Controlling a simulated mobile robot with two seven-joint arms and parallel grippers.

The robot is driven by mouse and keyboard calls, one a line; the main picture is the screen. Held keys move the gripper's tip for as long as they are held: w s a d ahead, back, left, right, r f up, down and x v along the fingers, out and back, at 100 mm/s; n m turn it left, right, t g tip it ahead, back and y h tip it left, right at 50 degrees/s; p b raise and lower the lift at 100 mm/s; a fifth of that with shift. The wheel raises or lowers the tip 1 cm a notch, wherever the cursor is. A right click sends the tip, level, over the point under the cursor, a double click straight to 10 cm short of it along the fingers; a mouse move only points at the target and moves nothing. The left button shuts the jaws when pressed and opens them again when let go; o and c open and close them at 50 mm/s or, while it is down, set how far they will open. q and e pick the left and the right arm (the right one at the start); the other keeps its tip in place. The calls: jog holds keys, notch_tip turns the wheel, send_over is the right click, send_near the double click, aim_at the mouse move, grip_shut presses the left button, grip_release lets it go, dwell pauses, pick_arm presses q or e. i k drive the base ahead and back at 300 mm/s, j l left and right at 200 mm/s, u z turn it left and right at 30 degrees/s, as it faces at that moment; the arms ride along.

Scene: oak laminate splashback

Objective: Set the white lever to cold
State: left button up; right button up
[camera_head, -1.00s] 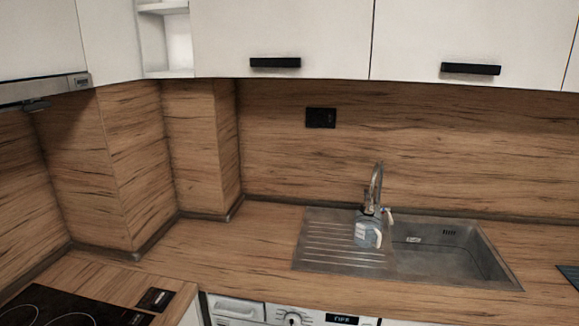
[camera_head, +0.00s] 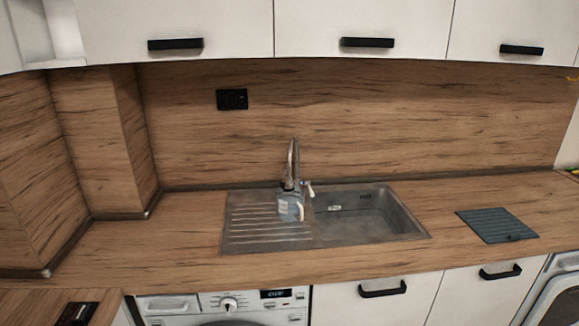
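The white lever (camera_head: 309,189) is small and sits on the right side of the chrome faucet (camera_head: 291,165), near its base. It tilts to the right; I cannot tell its exact setting at this size. The faucet stands at the back of the grey sink (camera_head: 408,226), between the ribbed drainboard on the left and the basin on the right. A clear jug or bottle with a pale label and white handle (camera_head: 289,207) stands right in front of the faucet and hides part of its base. Neither gripper shows in the view.
The wooden counter (camera_head: 160,243) is clear left of the sink. A dark ribbed mat (camera_head: 497,225) lies to the right. White upper cabinets (camera_head: 360,20) hang above. A washing machine (camera_head: 225,306) and a white cupboard (camera_head: 370,298) are below. A black socket (camera_head: 232,99) is on the splashback.

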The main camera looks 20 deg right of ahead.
aim_at(306, 181)
jog(key=i+l+u, duration=0.15)
jog(key=l+u, duration=0.3)
jog(key=l, duration=0.7)
jog(key=l+u, duration=0.4)
jog(key=l, duration=0.7)
jog(key=k, duration=0.05)
